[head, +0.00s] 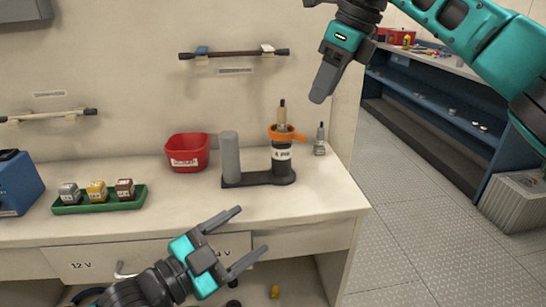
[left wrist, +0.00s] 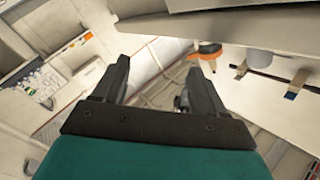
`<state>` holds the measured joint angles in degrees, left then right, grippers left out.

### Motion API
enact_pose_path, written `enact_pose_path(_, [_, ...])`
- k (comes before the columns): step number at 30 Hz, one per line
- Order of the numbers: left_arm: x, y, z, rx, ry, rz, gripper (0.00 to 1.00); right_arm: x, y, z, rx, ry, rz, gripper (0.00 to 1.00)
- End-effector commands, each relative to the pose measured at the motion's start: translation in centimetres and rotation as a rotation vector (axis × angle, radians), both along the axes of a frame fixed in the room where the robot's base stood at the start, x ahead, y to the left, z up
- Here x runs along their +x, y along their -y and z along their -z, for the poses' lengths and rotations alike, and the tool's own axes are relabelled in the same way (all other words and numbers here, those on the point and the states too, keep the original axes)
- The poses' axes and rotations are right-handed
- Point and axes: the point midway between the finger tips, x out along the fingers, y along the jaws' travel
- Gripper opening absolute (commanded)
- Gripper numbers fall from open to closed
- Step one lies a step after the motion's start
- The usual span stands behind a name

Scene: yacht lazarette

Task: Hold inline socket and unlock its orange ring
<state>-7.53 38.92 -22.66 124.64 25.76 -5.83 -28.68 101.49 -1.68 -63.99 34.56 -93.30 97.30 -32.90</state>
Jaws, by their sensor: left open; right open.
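The inline socket (head: 281,162) is a dark upright cylinder with a white "4 PIN" label, standing on a black base on the bench. Its orange ring (head: 290,135) sits around the top, with a lever sticking out to the right. A tan plug (head: 282,117) rises from the ring. In the left wrist view an orange part (left wrist: 208,50), likely the ring, shows beyond the fingers. My left gripper (head: 253,229) is open and empty at the bench's front edge, below the socket in the picture. My right gripper (head: 319,96) is seen edge-on, above and right of the socket, open and apart from it.
A grey cylinder (head: 230,158) stands on the same base, left of the socket. A small grey connector (head: 320,140) stands to its right. A red bin (head: 187,152) and a green tray (head: 99,202) with small blocks are further left. The bench front is clear.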

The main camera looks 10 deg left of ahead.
Motion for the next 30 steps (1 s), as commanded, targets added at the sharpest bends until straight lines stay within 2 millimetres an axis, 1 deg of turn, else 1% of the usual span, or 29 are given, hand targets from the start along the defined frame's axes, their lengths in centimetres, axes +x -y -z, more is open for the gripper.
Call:
enact_pose_path(1, [1.3, -1.2, -2.2, -0.024, 0.031, -0.019, 0.72, 0.0, 0.0, 0.0, 0.000, 0.000, 0.000, 0.43])
enact_pose_path(2, [1.9, -1.9, -3.3, -0.042, 0.042, -0.032, 0.72, 0.0, 0.0, 0.0, 0.000, 0.000, 0.000, 0.43])
enact_pose_path(3, [2.7, -2.9, -5.0, -0.068, 0.059, -0.047, 0.72, 0.0, 0.0, 0.0, 0.001, 0.000, 0.000, 0.43])
enact_pose_path(5, [3.7, -4.2, -7.5, -0.107, 0.084, -0.065, 0.72, 0.0, 0.0, 0.0, 0.001, -0.001, 0.000, 0.43])
enact_pose_path(6, [4.3, -5.1, -9.2, -0.131, 0.104, -0.077, 0.72, 0.0, 0.0, 0.0, 0.001, -0.001, 0.000, 0.43])
enact_pose_path(8, [4.9, -6.4, -11.6, -0.167, 0.130, -0.092, 0.72, 0.0, 0.0, 0.0, 0.001, -0.001, 0.000, 0.43])
enact_pose_path(9, [5.4, -7.3, -13.3, -0.186, 0.149, -0.105, 0.72, 0.0, 0.0, 0.0, 0.001, -0.001, 0.000, 0.43])
enact_pose_path(11, [6.5, -8.8, -15.5, -0.199, 0.175, -0.144, 0.72, 0.0, 0.0, 0.0, 0.001, -0.001, 0.000, 0.43])
enact_pose_path(12, [7.8, -9.7, -15.6, -0.174, 0.171, -0.196, 0.72, 0.0, 0.0, 0.1, 0.001, -0.001, 0.000, 0.43])
enact_pose_path(17, [11.5, -12.3, -14.4, -0.053, 0.137, -0.389, 0.72, 0.0, 0.0, 0.0, 0.001, -0.001, 0.000, 0.43])
enact_pose_path(21, [14.5, -15.4, -13.9, 0.032, 0.095, -0.598, 0.72, 0.0, 0.0, 0.0, 0.001, 0.000, 0.000, 0.43])
enact_pose_path(25, [16.4, -18.5, -13.9, 0.084, 0.046, -0.812, 0.72, 0.0, 0.0, 0.0, 0.001, 0.000, 0.000, 0.43])
enact_pose_path(27, [17.0, -20.1, -14.0, 0.101, 0.020, -0.933, 0.72, 0.0, 0.0, 0.0, 0.001, 0.000, 0.000, 0.43])
enact_pose_path(30, [17.3, -22.2, -14.5, 0.113, -0.016, -1.107, 0.72, 0.0, 0.0, 0.0, 0.001, 0.000, 0.000, 0.43])
